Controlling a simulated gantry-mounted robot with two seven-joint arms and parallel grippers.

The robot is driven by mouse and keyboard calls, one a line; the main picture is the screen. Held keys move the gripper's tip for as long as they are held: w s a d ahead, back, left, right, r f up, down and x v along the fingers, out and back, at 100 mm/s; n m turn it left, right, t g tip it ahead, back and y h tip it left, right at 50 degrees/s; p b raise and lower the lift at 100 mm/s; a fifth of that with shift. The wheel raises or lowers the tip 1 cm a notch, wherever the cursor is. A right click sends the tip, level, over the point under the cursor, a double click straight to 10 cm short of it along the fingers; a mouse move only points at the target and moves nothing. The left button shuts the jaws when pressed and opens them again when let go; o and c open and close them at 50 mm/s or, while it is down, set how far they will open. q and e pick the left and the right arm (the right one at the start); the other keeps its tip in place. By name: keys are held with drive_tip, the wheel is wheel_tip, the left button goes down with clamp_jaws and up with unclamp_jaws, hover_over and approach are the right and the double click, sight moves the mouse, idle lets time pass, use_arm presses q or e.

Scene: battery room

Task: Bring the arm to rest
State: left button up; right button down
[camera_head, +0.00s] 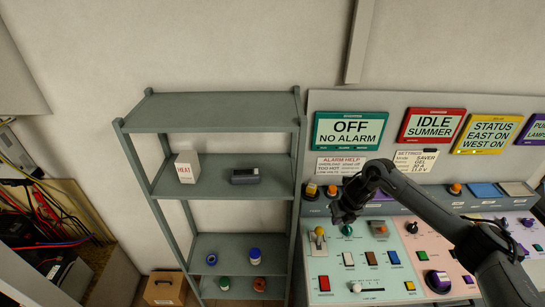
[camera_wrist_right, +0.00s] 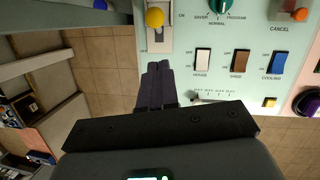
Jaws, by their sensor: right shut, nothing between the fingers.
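My right arm comes in from the right over the control desk (camera_head: 390,256) in the head view. Its dark gripper (camera_head: 341,214) hangs near the yellow-knobbed lever (camera_head: 319,232) and the green dial (camera_head: 347,230) at the desk's left end. In the right wrist view the two purple-grey fingers (camera_wrist_right: 157,72) lie together, shut and empty. There the yellow knob (camera_wrist_right: 154,17) is just beyond the fingertips, and the white, brown and blue rocker switches (camera_wrist_right: 238,61) are to their right. I cannot tell whether the fingers touch the desk. My left gripper is not in view.
A grey shelf unit (camera_head: 225,190) stands left of the desk, holding a white box (camera_head: 187,167), a dark device (camera_head: 245,176) and several small rolls. Signs (camera_head: 349,131) hang behind the desk. A cardboard box (camera_head: 165,288) and cables (camera_head: 50,218) are at lower left.

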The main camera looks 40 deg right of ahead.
drive_tip(key=s+a+f+g+y+p, duration=0.2)
drive_tip(key=s+a+f+g+p, duration=0.1)
drive_tip(key=s+a+f, duration=0.7)
drive_tip(key=s+a+f+y+p, duration=0.2)
drive_tip(key=s+a, duration=0.3)
drive_tip(key=a, duration=0.7)
drive_tip(key=s+a+f+y+p, duration=0.1)
drive_tip(key=s+a+f, duration=0.25)
drive_tip(key=a, duration=0.75)
drive_tip(key=s+a+r+m+t+p, duration=0.25)
drive_tip(key=a+r+m+t, duration=0.25)
drive_tip(key=a+r+m, duration=0.5)
use_arm(q)
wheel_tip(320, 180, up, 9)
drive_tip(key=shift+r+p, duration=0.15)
drive_tip(key=shift+p, duration=0.2)
use_arm(e)
drive_tip(key=s+d+r+m+g+h, duration=0.1)
drive_tip(key=d+r+m+h, duration=0.3)
drive_tip(key=d+r+m, duration=0.7)
drive_tip(key=r+m, duration=0.1)
drive_tip(key=m, duration=0.6)
drive_tip(key=shift+s+d+r+m+h, duration=0.3)
drive_tip(key=shift+s+d+m, duration=0.1)
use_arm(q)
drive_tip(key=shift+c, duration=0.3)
